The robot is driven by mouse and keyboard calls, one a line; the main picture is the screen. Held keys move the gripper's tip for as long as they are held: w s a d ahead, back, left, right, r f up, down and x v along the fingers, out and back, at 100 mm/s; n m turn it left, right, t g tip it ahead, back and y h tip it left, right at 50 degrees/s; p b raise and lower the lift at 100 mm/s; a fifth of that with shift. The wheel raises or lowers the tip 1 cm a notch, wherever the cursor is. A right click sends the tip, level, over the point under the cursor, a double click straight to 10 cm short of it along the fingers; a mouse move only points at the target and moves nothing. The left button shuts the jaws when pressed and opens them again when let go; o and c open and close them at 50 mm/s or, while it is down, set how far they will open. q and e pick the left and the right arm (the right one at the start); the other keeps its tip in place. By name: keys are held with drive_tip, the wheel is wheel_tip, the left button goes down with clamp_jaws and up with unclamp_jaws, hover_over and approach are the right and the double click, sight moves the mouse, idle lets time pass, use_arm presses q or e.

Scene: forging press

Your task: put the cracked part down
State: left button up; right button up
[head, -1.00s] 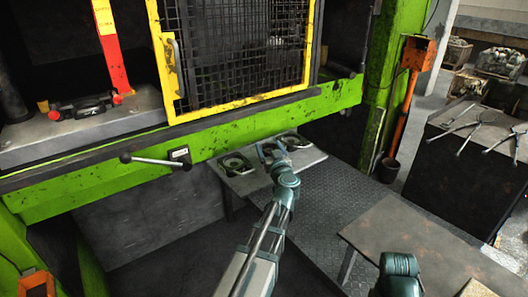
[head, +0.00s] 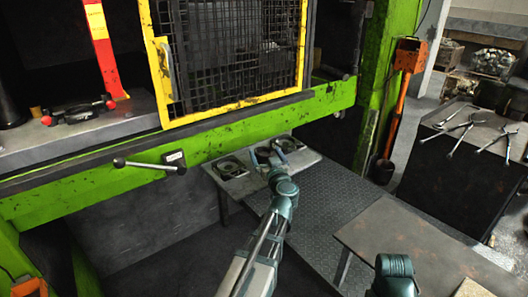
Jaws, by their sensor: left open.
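A small grey plate-topped table (head: 258,182) stands in front of the green press frame. Two dark, ring-like metal parts lie on it: a left part (head: 230,168) and a right part (head: 291,144). I cannot tell at this size which one is cracked. My left gripper (head: 268,153) is open over the tabletop between the two parts, close to the right one. The gripper hides some of the table, and I cannot tell whether it touches a part. My right gripper is out of view.
The yellow mesh guard (head: 235,55) and the press's green beam (head: 120,185) stand behind the table. A lever (head: 150,164) sticks out from the beam. A brown table (head: 425,245) is at the right front. Tongs (head: 460,122) lie on a dark bench beyond.

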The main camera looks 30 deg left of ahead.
use_arm(q)
drive_tip(key=v, duration=0.9)
drive_tip(key=shift+s+d, duration=0.2)
